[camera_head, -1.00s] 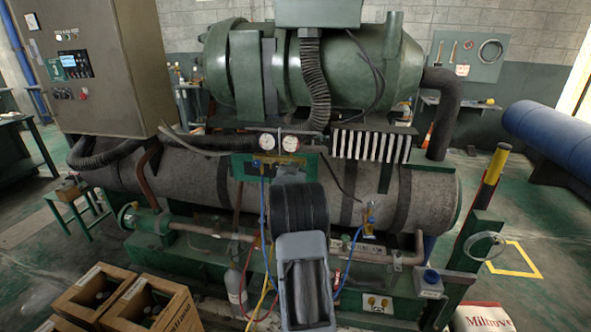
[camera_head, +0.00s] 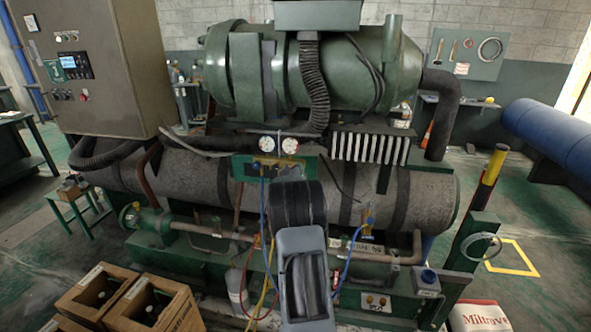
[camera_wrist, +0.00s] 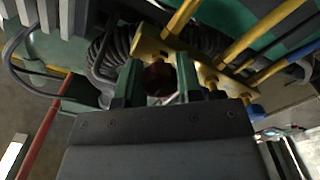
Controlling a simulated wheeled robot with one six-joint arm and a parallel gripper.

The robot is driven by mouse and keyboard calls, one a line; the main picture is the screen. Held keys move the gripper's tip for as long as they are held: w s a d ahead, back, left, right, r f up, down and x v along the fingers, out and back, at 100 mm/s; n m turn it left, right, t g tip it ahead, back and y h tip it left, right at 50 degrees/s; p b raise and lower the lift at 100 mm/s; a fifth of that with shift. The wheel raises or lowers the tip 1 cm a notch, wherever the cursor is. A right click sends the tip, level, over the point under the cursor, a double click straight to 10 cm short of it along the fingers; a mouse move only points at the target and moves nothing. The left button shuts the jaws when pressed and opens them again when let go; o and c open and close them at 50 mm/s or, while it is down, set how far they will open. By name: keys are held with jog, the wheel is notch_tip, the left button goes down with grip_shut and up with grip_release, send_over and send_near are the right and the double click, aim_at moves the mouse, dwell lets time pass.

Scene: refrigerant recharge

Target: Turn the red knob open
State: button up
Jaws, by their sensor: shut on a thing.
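The red knob (camera_wrist: 158,79) shows dark red between my gripper's two fingers in the wrist view. My gripper (camera_wrist: 158,82) is shut on it, with one finger on each side. The knob sits at the brass manifold (camera_wrist: 176,52), which has yellow, blue and red hoses around it. In the head view my own arm hides the gripper and the red knob. Two round gauges (camera_head: 278,145) stand above the manifold on a green panel (camera_head: 242,168). How far the knob is turned cannot be told.
A blue knob (camera_wrist: 255,111) is on the manifold to the right of my gripper in the wrist view. A blue hose (camera_head: 345,265) and other hoses hang close around my arm.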

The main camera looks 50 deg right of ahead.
jog(key=shift+r+n, duration=0.1)
jog(key=shift+n, duration=0.9)
jog(key=o, duration=0.9)
jog(key=b+v, duration=0.1)
jog(key=v, duration=1.2)
jog(key=shift+s+a+b, duration=0.15)
jog(key=shift+a+b, duration=0.2)
jog(key=shift+b, duration=0.05)
